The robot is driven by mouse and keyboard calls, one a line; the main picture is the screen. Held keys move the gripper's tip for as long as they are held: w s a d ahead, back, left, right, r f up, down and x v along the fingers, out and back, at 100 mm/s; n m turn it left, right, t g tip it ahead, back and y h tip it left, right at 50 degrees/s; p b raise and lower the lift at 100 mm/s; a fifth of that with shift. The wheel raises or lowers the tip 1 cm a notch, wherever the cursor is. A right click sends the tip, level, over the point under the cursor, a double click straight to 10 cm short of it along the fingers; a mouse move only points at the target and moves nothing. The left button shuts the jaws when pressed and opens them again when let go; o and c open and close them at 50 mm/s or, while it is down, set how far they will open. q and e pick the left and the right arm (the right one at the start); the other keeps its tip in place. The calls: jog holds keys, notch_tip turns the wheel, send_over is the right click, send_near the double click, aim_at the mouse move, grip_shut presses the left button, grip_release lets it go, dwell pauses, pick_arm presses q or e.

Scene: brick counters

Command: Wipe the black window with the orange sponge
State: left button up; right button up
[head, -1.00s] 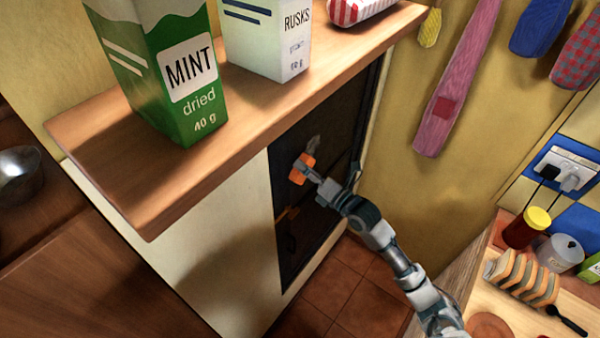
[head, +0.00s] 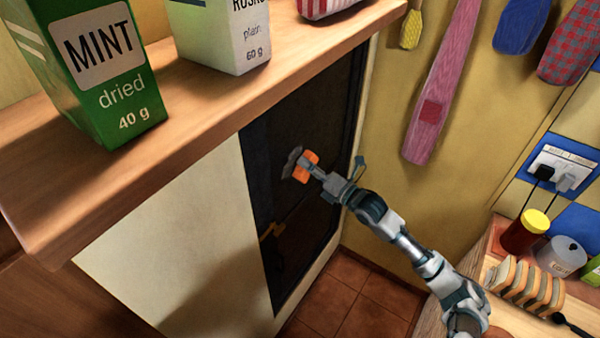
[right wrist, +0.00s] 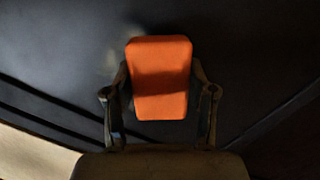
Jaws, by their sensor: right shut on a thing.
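The black window (head: 300,215) is a tall dark panel set in the cream wall below the wooden shelf. My right gripper (head: 309,169) reaches in front of it and is shut on the orange sponge (head: 302,174). In the right wrist view the orange sponge (right wrist: 160,78) sits between the two fingers, with the dark panel filling the view behind it. A pale smudge (right wrist: 108,68) shows on the panel beside the sponge's upper left. I cannot tell whether the sponge touches the panel. My left gripper is not in view.
The wooden shelf (head: 215,110) juts out above the window, bearing a green mint carton (head: 95,75) and a white rusks carton (head: 215,40). A counter at the right holds a toast rack (head: 527,287) and a yellow-lidded jar (head: 526,232). Tiled floor lies below the window.

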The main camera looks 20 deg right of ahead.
aim_at(302, 178)
jog(key=d, duration=0.1)
jog(key=w+d+b, duration=0.1)
jog(key=d, duration=0.1)
jog(key=shift+w+d+f+b, duration=0.1)
jog(key=shift+w+f+b, duration=0.2)
jog(key=shift+w+b, duration=0.1)
jog(key=shift+w, duration=0.15)
jog(key=shift+w+a+r, duration=0.1)
jog(key=shift+a+r, duration=0.1)
jog(key=shift+a, duration=0.35)
jog(key=shift+w+a+r, duration=0.1)
jog(key=shift+a+r, duration=0.1)
jog(key=shift+a, duration=0.3)
jog(key=shift+s+a, duration=0.1)
jog(key=shift+a, duration=0.15)
jog(key=shift+s+a+r+p, duration=0.1)
jog(key=shift+s+a+p, duration=0.3)
jog(key=shift+p, duration=0.15)
jog(key=shift+s+f+p, duration=0.25)
jog(key=shift+s+p, duration=0.25)
jog(key=shift+s, duration=0.1)
jog(key=a, duration=0.1)
jog(key=s+a+p, duration=0.1)
jog(key=a, duration=0.1)
jog(key=shift+s+a+r, duration=0.15)
jog(key=shift+s+a, duration=0.05)
jog(key=shift+a, duration=0.1)
jog(key=shift+s+a, duration=0.25)
jog(key=shift+s, duration=0.05)
